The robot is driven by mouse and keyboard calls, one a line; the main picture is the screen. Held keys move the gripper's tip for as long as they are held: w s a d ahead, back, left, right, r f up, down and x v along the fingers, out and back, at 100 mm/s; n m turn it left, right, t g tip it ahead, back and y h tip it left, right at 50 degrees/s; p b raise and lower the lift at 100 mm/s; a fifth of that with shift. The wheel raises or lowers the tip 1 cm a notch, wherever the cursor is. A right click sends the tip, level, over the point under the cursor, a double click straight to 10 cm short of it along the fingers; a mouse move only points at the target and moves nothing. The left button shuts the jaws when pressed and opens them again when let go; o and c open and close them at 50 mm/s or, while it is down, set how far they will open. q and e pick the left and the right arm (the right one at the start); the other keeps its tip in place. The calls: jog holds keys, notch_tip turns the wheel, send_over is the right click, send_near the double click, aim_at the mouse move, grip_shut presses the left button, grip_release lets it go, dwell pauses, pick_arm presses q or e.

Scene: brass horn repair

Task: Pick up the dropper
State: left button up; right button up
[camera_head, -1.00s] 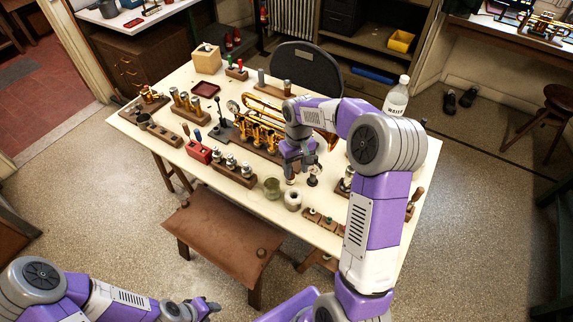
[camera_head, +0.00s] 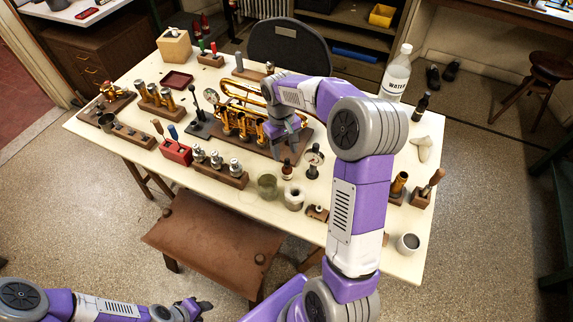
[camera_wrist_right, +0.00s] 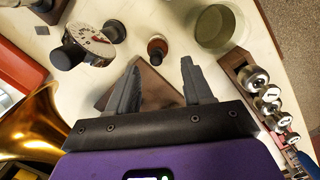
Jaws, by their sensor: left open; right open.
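A small amber bottle with a dark top, which looks like the dropper (camera_head: 287,170), stands upright on the white table, behind the glass jar and the white round pot. In the right wrist view the dropper (camera_wrist_right: 157,47) is just beyond my fingertips, roughly centred between them and not touched. My right gripper (camera_wrist_right: 161,72) is open and empty; in the head view the right gripper (camera_head: 288,150) hangs just behind the dropper, by the brass horn (camera_head: 243,122). My left gripper (camera_head: 197,306) is open and empty, low in front of the table, away from the dropper.
A dial gauge (camera_head: 314,160) stands close right of the dropper. The glass jar (camera_head: 267,187) and white pot (camera_head: 294,200) stand in front. A valve block (camera_head: 217,165) lies to the left. A water bottle (camera_head: 397,72) stands at the back right.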

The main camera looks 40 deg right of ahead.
aim_at(287, 158)
jog(key=f, duration=0.1)
jog(key=f+b, duration=0.1)
jog(key=f, duration=0.1)
jog(key=f+b, duration=0.1)
jog(key=f, duration=0.1)
jog(key=shift+s+d, duration=0.25)
jog(key=shift+s, duration=0.1)
jog(key=shift+r, duration=0.1)
jog(key=shift+c, duration=0.2)
grip_shut()
